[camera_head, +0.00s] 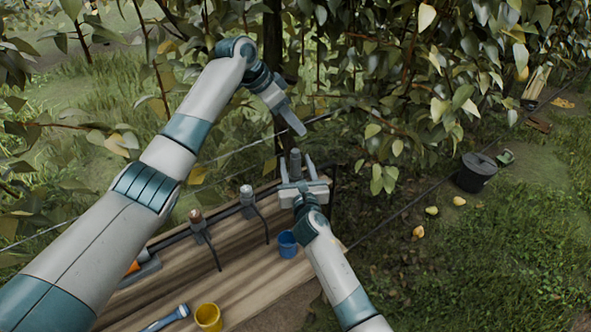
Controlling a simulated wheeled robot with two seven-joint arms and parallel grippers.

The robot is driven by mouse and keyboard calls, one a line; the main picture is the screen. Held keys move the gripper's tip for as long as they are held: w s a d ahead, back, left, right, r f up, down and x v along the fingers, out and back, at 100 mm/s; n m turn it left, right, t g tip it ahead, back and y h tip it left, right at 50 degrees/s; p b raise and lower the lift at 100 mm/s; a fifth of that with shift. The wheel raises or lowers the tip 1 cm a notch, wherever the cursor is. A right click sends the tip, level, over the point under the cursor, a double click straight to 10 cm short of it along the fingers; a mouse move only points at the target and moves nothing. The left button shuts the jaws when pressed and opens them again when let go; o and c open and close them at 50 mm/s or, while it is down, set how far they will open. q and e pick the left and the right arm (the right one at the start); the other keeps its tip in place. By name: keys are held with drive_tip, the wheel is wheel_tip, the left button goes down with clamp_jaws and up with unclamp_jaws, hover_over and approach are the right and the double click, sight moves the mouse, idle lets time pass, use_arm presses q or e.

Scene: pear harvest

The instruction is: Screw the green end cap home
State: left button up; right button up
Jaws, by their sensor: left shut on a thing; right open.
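My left gripper (293,118) is high in the middle, above and a little behind the bench, with its fingers pointing down to the right. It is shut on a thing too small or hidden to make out. My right gripper (300,170) is at the bench's far right end. It is open, its two fingers standing apart on either side of a grey upright fitting (296,160); I cannot tell whether they touch it. I cannot make out the green end cap.
The wooden bench (245,278) carries a dark pipe with a copper-topped upright (196,219) and a pale-topped one (246,195). A blue cup (287,244), a yellow cup (208,317) and a blue-handled tool (168,318) lie nearer. Leafy branches hang close. A dark bucket (477,174) stands on grass.

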drive_tip(key=shift+w, duration=0.35)
clamp_jaws()
use_arm(q)
hover_over(298, 150)
drive_tip(key=a, duration=0.1)
drive_tip(key=shift+s+a+f, duration=0.1)
drive_tip(key=shift+s+f, duration=0.1)
drive_tip(key=shift+f, duration=1.05)
drive_tip(key=shift+s+a+f, duration=0.1)
drive_tip(key=shift+s+f, duration=0.05)
drive_tip(key=shift+f, duration=1.05)
drive_tip(key=shift+f, duration=0.2)
drive_tip(key=shift+f, duration=0.7)
use_arm(e)
drive_tip(key=shift+f, duration=0.1)
use_arm(q)
drive_tip(key=shift+f, duration=0.6)
drive_tip(key=o, duration=1)
